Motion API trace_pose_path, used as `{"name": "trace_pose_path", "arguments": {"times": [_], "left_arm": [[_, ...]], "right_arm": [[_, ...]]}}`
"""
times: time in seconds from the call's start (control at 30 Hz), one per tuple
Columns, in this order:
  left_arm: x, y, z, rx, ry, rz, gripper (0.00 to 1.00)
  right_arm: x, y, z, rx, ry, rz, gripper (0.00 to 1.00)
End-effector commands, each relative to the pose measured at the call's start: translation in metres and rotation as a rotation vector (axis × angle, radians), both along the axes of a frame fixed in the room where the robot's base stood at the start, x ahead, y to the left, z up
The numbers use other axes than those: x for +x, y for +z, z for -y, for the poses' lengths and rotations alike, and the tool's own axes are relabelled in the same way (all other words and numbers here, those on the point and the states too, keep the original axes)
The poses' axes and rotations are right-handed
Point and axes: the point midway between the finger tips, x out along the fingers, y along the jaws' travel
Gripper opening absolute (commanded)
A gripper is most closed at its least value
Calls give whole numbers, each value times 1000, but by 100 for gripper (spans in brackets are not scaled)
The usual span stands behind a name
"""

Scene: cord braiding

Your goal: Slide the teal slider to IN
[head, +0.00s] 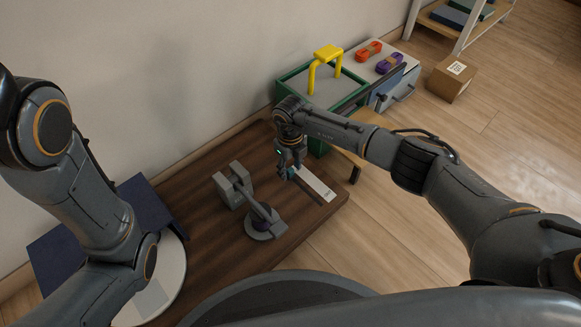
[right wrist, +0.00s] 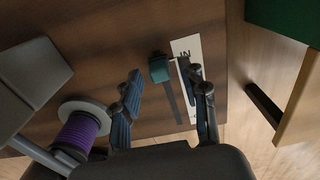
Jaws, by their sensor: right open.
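The teal slider (right wrist: 159,69) is a small dark teal block at the far end of a dark straight track (right wrist: 173,103). It sits beside the letters IN on a white label strip (right wrist: 187,47). The strip also shows in the head view (head: 318,185), where the slider is mostly hidden by my gripper. My right gripper (head: 290,169) points down over the slider's end of the track. In the right wrist view its fingers (right wrist: 162,73) are apart, one on each side of the slider; contact cannot be told. My left gripper is out of view.
A grey clamp block (head: 233,185) and a spool holder (head: 264,222) with purple cord (right wrist: 79,134) stand left of the track on the brown board (head: 205,215). A green bin (head: 350,103) with a yellow handle (head: 326,62) stands behind my right arm.

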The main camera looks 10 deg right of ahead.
Motion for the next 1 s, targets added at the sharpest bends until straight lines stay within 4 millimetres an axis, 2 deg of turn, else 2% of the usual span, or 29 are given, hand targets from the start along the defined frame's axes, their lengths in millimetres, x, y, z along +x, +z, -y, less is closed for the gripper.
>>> {"name": "trace_pose_path", "arguments": {"times": [0.5, 0.7, 1.0], "left_arm": [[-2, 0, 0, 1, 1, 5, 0], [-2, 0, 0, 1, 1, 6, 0], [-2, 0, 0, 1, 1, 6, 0]], "right_arm": [[1, 98, 0, 0, 1, 4, 43], [0, 113, 0, -1, 0, 1, 43], [0, 115, 0, -1, 0, 0, 43]]}}
